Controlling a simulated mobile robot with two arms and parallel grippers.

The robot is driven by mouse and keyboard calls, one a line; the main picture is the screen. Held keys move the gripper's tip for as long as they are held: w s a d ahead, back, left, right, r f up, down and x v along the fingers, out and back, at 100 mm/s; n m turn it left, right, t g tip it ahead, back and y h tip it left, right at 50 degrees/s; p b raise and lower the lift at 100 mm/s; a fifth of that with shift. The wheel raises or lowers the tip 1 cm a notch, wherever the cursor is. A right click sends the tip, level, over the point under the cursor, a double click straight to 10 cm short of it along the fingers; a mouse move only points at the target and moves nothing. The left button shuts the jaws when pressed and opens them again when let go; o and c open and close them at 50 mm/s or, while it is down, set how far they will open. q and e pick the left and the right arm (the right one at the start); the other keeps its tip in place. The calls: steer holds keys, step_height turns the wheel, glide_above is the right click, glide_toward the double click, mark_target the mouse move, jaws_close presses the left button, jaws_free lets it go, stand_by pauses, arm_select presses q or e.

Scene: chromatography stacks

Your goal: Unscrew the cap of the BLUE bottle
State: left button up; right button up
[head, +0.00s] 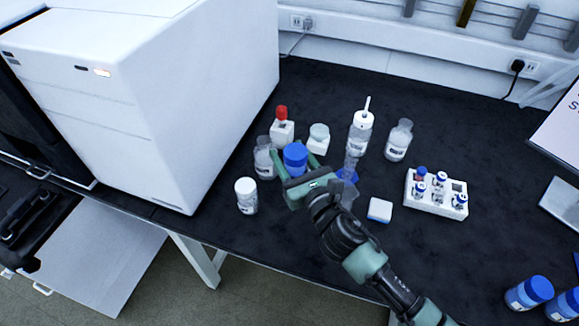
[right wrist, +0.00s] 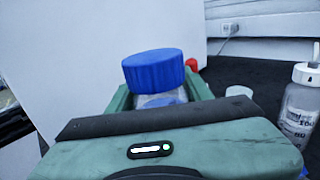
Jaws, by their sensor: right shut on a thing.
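A bottle with a ribbed blue cap (head: 295,154) stands among the other bottles, just right of the big white machine. In the right wrist view the blue cap (right wrist: 153,70) sits on top of the clear bottle (right wrist: 160,99), of which only a small upper part shows. My right gripper (head: 294,175) reaches in from the lower right and is shut on this bottle below the cap, with a green finger on either side. The gripper body hides the lower bottle. My left gripper is not in view.
A white-capped bottle (head: 246,196), a red-topped bottle (head: 282,128) and a wash bottle (head: 360,135) stand close by. A white vial rack (head: 436,200) is to the right. Two blue-capped bottles stand at the lower right, one whole (head: 529,293). The white machine (head: 160,110) blocks the left.

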step_height(320, 180, up, 8)
steer(key=p, duration=0.1)
steer(key=shift+f, duration=0.2)
steer(key=o, duration=0.6)
jaws_close()
steer(key=s+d+m+t+h, duration=0.1)
steer(key=s+d+h, duration=0.3)
steer(key=d, duration=0.6)
steer(key=s+d+r+m+t+h, duration=0.1)
steer(key=s+d+m+h, duration=0.2)
steer(key=s+d, duration=0.3)
steer(key=d+m, duration=0.1)
steer(key=d, duration=0.3)
steer(key=shift+s+h, duration=0.3)
steer(key=shift+h, duration=0.1)
